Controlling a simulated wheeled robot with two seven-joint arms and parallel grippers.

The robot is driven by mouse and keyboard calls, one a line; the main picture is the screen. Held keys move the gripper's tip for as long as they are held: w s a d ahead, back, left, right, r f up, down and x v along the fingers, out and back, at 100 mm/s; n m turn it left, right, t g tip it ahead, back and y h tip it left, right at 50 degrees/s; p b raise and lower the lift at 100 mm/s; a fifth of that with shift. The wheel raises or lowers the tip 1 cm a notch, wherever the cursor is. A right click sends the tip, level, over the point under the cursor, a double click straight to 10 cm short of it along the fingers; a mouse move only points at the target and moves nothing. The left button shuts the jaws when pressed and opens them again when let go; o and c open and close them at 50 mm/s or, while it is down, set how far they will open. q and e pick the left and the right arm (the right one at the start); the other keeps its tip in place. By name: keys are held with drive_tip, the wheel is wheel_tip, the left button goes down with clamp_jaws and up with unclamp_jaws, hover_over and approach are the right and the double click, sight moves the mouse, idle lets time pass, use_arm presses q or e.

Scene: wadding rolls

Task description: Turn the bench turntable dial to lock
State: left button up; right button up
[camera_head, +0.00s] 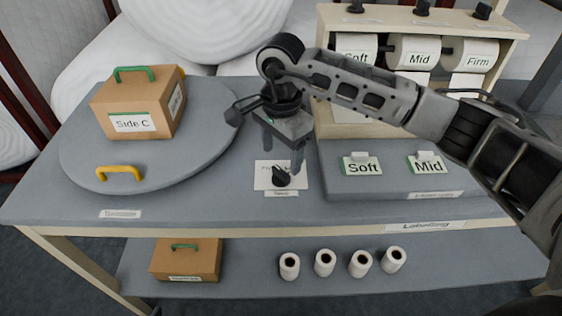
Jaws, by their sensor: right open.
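The dial is a black knob (281,177) on a white plate (263,181) on the bench top, right of the turntable. The plate's printed words are partly hidden by my gripper, and I cannot tell which mark the knob points to. My right gripper (283,153) is open, pointing down just above and behind the knob. I cannot tell whether a finger touches the knob. The round grey turntable (75,155) is at the left. It bears a brown box (122,105) labelled "Side C" and a yellow handle (120,171) at its front rim. My left gripper is not in view.
A roll rack (415,17) labelled Soft, Mid and Firm stands at the back right. A grey raised board (390,187) with Soft and Mid labels lies before it. The lower shelf (240,275) holds another brown box (185,259) and several small white rolls (325,262).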

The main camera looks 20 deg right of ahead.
sight(281, 171)
use_arm(q)
drive_tip(key=shift+w+r, duration=0.35)
drive_tip(key=shift+r, duration=0.05)
use_arm(e)
drive_tip(key=shift+f, duration=2.3)
drive_tip(key=c, duration=1)
use_arm(q)
drive_tip(key=shift+s+f, duration=0.15)
drive_tip(key=shift+f, duration=0.1)
